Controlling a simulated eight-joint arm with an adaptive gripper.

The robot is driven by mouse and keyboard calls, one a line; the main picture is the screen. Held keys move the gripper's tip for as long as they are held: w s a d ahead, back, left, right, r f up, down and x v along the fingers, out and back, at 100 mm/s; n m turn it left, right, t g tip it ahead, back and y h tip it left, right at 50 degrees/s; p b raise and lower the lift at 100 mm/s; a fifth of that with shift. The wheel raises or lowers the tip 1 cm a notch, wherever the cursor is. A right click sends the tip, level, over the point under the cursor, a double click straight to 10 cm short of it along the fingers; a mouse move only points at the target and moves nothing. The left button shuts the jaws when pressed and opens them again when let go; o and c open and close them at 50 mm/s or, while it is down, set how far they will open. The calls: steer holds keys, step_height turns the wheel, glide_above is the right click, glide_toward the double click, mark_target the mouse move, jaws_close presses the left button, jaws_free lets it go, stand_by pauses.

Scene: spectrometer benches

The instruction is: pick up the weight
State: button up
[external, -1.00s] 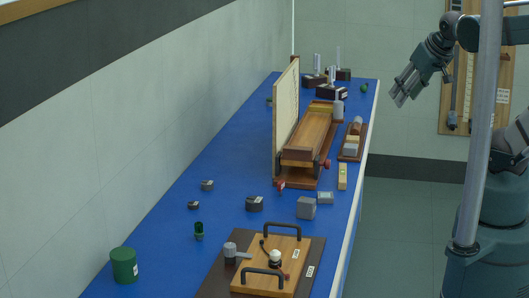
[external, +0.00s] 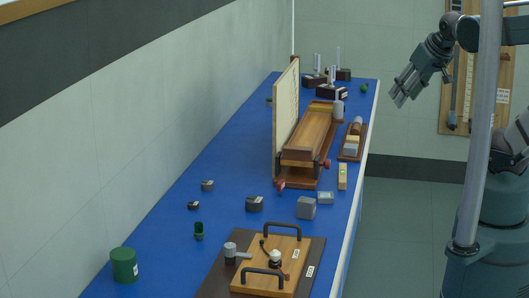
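No single object is clearly marked as the weight. Candidates are a dark labelled cylinder (external: 254,204), two smaller dark labelled pieces (external: 207,185) and (external: 193,205), and a grey block (external: 306,208). All rest on the blue bench top (external: 165,237); their labels are too small to read. My gripper (external: 398,98) hangs in the air right of the bench's far part, pointing down and left. Its fingers look apart with nothing between them, and it touches nothing.
A wooden ramp (external: 313,130) with an upright board (external: 287,115) stands mid-bench. A handled wooden board (external: 265,262) lies in front. A green cylinder (external: 124,265) and small green cup (external: 199,231) stand left. A small wooden tray (external: 346,155) lies near the right edge.

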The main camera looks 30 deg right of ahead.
steer(key=shift+o, duration=1.3)
steer(key=shift+w+a, duration=0.1)
steer(key=w+a+f+n+g+y, duration=0.15)
steer(key=w+a+n, duration=0.25)
steer(key=w+a, duration=0.45)
steer(key=w+a+f+n+g, duration=0.3)
steer(key=w+a, duration=0.3)
steer(key=a, duration=0.5)
steer(key=w+a+f+n, duration=0.1)
steer(key=a+f+n, duration=0.1)
steer(key=a+f, duration=0.3)
steer(key=w+a+f+n+g+h, duration=0.1)
steer(key=a+f+n, duration=0.1)
steer(key=a+f, duration=0.4)
steer(key=w+a+f+n+g, duration=0.1)
steer(key=a+f+n, duration=0.1)
steer(key=a+f, duration=0.4)
steer(key=shift+w+a+g, duration=0.15)
steer(key=shift+a, duration=1.25)
steer(key=shift+w+a+g, duration=0.1)
steer(key=shift+a, duration=1.3)
steer(key=shift+s+a+f+n+h, duration=0.15)
steer(key=shift+a+f+n+h, duration=0.1)
steer(key=shift+a+f+n, duration=0.2)
